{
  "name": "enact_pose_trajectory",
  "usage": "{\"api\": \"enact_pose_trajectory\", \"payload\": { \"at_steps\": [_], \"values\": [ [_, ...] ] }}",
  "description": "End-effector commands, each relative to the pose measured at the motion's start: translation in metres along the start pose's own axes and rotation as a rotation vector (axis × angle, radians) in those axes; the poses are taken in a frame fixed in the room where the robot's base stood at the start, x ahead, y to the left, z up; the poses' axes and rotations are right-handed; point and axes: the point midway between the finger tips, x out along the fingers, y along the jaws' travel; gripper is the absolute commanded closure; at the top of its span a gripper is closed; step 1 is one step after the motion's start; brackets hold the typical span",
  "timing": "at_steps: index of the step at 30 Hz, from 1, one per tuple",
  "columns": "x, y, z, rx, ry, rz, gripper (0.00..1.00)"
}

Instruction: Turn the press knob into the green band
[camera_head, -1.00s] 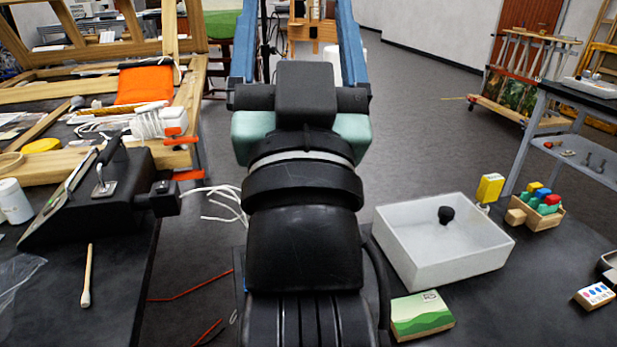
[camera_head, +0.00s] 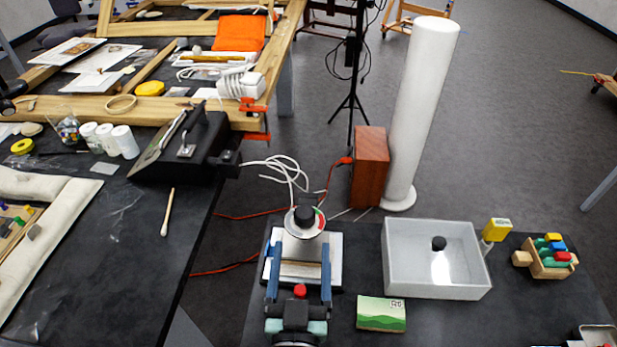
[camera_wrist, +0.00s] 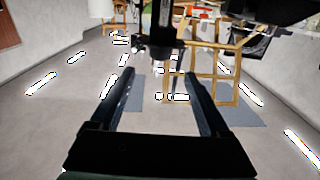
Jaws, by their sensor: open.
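The press (camera_head: 303,243) stands on the bench in the head view, a grey body on a light base. Its black knob (camera_head: 304,215) sits on top, over a round pale dial (camera_head: 318,228) with small red and green marks. I cannot tell where the pointer stands against the green band. My gripper (camera_head: 300,245) comes from the bottom edge with its two blue fingers apart, one on each side of the press in the picture. The knob shows beyond the fingertips, with no visible contact. The wrist view shows the spread fingers (camera_wrist: 159,74) with nothing clear between them.
A white tray (camera_head: 400,285) with a black knob-like piece stands to the right, with a green box (camera_head: 381,314) in front. A wooden rack (camera_head: 548,260) stands farther right. A white column (camera_head: 420,110) and brown box (camera_head: 370,165) stand behind. The left bench (camera_head: 130,250) is separate.

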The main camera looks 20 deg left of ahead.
Motion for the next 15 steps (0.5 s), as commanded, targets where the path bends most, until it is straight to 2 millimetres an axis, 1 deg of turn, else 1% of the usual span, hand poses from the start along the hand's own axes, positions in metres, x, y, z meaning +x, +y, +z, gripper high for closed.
{"api": "enact_pose_trajectory", "payload": {
  "at_steps": [2,5,8,15],
  "values": [
    [-0.005,-0.001,0.004,0.004,-0.02,0.003,0.2],
    [-0.003,-0.002,0.007,0.004,-0.024,0.004,0.2],
    [0.007,-0.001,0.007,0.004,-0.022,0.004,0.2],
    [0.046,-0.001,0.005,0.003,-0.021,0.003,0.2]
  ]
}}
